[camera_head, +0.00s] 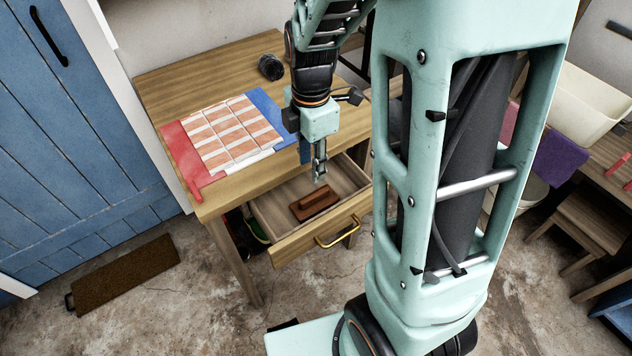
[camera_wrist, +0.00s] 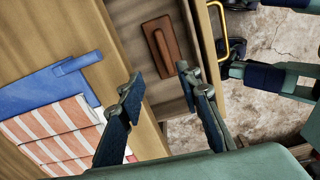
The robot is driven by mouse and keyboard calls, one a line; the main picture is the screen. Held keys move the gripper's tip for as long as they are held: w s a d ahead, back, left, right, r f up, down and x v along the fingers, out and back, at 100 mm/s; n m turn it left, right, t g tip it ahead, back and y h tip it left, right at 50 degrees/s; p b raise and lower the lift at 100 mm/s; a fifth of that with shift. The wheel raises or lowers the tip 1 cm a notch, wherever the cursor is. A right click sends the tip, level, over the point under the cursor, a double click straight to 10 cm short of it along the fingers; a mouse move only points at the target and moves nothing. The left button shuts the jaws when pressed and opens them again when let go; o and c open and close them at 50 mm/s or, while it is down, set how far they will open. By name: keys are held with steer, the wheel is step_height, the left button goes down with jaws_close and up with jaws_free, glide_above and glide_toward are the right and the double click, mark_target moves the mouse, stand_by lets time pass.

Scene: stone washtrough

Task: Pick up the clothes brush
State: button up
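The clothes brush (camera_head: 314,201) is reddish brown with a raised handle block. It lies in the open drawer (camera_head: 285,240) of the wooden table. In the wrist view the brush (camera_wrist: 162,48) lies in the drawer beyond my fingertips. My gripper (camera_head: 319,172) points down above the drawer, over the brush and apart from it. In the wrist view my gripper (camera_wrist: 160,82) has its two fingers spread wide with nothing between them.
The table (camera_head: 160,85) carries a striped cloth (camera_head: 228,130) with red and blue parts and a dark cylindrical item (camera_head: 271,67). The drawer's brass handle (camera_head: 338,235) faces the room. A brown mat (camera_head: 125,272) lies on the floor. A wooden stool (camera_head: 585,222) stands at right.

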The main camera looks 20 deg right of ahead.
mark_target(315, 194)
steer(key=shift+n, duration=0.4)
steer(key=f, duration=0.3)
steer(key=f+b, duration=0.1)
steer(key=f, duration=0.3)
steer(key=f+b, duration=0.1)
steer(key=f, duration=0.3)
steer(key=shift+s+d+f, duration=0.1)
steer(key=shift+s+d, duration=0.15)
steer(key=shift+s, duration=0.05)
jaws_close()
